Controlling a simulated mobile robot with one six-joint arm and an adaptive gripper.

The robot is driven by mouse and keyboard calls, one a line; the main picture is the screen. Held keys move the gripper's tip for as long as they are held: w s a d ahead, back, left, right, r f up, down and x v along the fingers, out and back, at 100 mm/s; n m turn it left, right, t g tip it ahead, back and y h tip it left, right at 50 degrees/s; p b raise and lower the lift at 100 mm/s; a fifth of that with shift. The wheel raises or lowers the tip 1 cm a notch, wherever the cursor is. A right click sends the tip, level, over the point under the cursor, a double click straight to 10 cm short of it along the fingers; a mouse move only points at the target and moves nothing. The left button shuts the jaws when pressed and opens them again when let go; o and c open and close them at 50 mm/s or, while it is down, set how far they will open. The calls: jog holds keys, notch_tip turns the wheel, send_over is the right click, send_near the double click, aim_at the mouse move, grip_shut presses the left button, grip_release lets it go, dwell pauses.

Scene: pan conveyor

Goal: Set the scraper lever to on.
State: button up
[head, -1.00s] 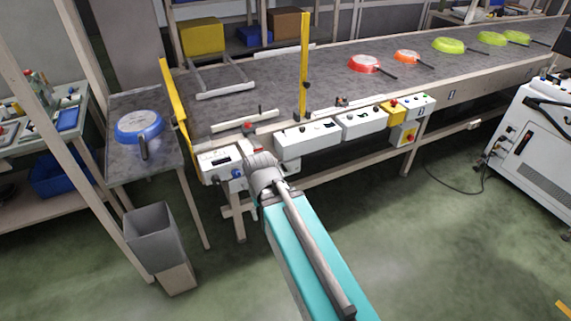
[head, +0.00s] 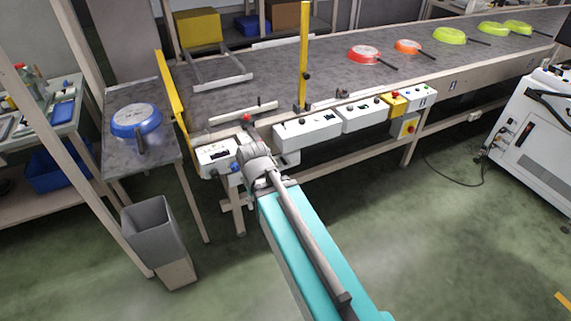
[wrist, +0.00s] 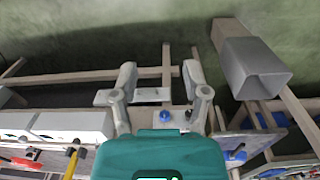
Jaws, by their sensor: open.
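My gripper (wrist: 160,72) is open in the wrist view, its two grey fingers apart with nothing held between them. In the head view my gripper (head: 254,150) is at the conveyor's front edge, just right of a white control box (head: 215,157). A blue knob (head: 235,167) sits on that box's front. In the wrist view the blue knob (wrist: 166,115) is below and between the fingers, and a pale plate (wrist: 148,95) lies between them. I cannot make out the scraper lever or its position for certain; my wrist hides part of this area.
More white control boxes (head: 307,131) line the conveyor edge to the right. A blue pan (head: 136,119) is on the left side table. A grey bin (head: 150,232) stands on the floor.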

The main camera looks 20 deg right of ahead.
jog(key=w+d+f+t+h+b, duration=0.1)
jog(key=w+d+f+h+b, duration=0.35)
jog(key=w+f+b, duration=0.4)
jog(key=n+t+h+b, duration=0.6)
jog(key=h+b, duration=0.6)
jog(key=b, duration=2.8)
send_near(284, 161)
jog(key=s+a+f+m, duration=0.1)
jog(key=s+a, duration=0.1)
jog(key=a, duration=0.1)
jog(key=shift+w+a+t, duration=0.1)
jog(key=shift+a+t, duration=0.05)
jog(key=shift+t, duration=0.15)
jog(key=x, duration=1.4)
jog(key=shift+f, duration=0.1)
